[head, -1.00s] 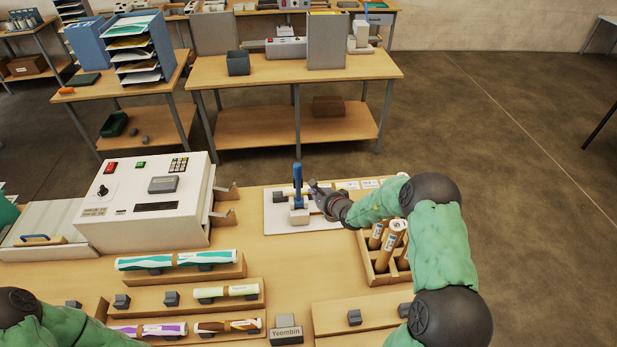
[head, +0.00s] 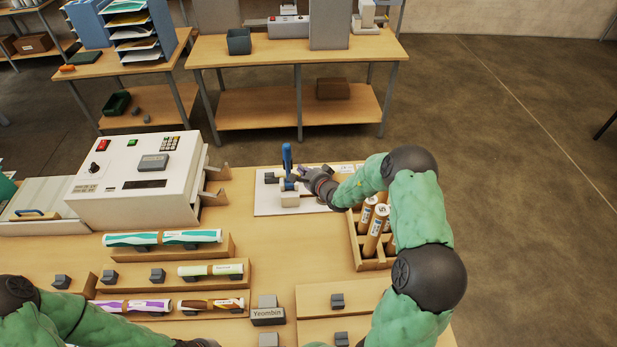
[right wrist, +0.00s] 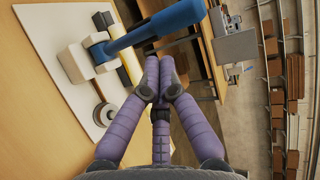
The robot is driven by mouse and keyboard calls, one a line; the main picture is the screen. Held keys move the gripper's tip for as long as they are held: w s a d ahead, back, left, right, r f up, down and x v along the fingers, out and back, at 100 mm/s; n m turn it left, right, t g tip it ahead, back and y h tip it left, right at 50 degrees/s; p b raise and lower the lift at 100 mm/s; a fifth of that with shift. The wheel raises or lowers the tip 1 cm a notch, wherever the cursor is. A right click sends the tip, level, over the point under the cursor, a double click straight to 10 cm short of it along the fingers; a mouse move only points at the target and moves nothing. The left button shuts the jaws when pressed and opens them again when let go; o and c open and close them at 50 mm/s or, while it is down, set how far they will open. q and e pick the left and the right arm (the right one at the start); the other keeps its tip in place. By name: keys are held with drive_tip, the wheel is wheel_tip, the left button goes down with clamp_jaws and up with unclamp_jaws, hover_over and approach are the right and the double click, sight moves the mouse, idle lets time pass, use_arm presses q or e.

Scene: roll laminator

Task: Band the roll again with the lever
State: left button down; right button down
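The blue lever (head: 287,157) stands upright on a small white press (head: 289,199) on a white board (head: 265,205). In the right wrist view the lever (right wrist: 155,27) crosses just beyond my fingertips; I cannot tell whether they touch it. My right gripper (head: 303,174) is right of the lever. Its purple fingers (right wrist: 161,80) are closed together, with nothing visible between them. A pale roll (right wrist: 130,66) lies by the press, partly hidden by the lever. My left arm is at the lower left; only a dark part of its gripper (head: 197,343) shows at the bottom edge.
A white laminator (head: 135,180) stands left of the board. Patterned rolls, including a teal one (head: 162,238), rest on wooden stands in front. A wooden rack (head: 358,243) of brown tubes is right, near my right arm.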

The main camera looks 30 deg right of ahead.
sight(290, 157)
drive_tip(key=x, duration=0.4)
drive_tip(key=r+x, duration=0.1)
drive_tip(key=x, duration=0.1)
drive_tip(key=shift+w+b, duration=0.4)
drive_tip(key=shift+w, duration=0.05)
drive_tip(key=shift+w+d, duration=0.1)
